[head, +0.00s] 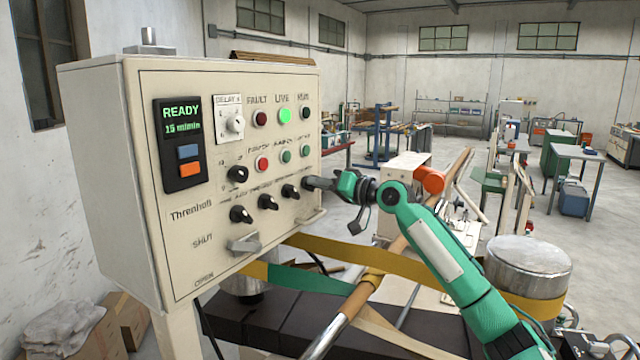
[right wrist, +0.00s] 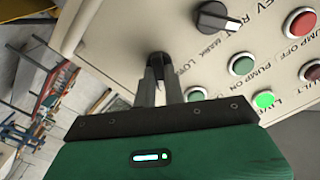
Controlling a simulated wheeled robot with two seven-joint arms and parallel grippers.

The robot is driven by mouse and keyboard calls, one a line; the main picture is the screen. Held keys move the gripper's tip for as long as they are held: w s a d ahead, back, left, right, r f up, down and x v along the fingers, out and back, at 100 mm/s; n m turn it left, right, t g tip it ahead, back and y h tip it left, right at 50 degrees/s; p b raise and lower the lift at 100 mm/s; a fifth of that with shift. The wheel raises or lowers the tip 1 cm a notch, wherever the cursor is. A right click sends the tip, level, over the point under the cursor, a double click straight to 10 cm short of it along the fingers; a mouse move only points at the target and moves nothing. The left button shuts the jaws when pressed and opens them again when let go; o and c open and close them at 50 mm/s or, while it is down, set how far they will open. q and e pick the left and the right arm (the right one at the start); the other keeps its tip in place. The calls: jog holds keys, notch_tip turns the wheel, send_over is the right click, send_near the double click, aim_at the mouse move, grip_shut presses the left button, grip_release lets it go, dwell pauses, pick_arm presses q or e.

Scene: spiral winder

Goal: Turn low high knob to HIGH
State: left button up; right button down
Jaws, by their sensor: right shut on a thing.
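The beige control panel (head: 220,250) stands at the left in the head view. The low high knob (right wrist: 159,59) is black, and a label reading LOW is printed beside it in the right wrist view. It is the rightmost of the lower row of knobs in the head view (head: 308,183). My right gripper (head: 316,184) reaches it from the right, and its fingers (right wrist: 160,74) are shut on the knob. The fingers hide most of the knob, so its pointing direction cannot be told. My left gripper is not in view.
Another black knob (head: 290,191) sits close to the left of the gripped one. Green lamp (head: 285,115) is lit, and the display (head: 182,120) reads READY.

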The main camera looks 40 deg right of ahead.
jog(key=shift+d+r, duration=0.1)
jog(key=shift+r, duration=0.1)
jog(key=c, duration=1.5)
grip_release()
jog(key=shift+f, duration=0.15)
jog(key=shift+b+v, duration=3.65)
jog(key=shift+v, duration=3.25)
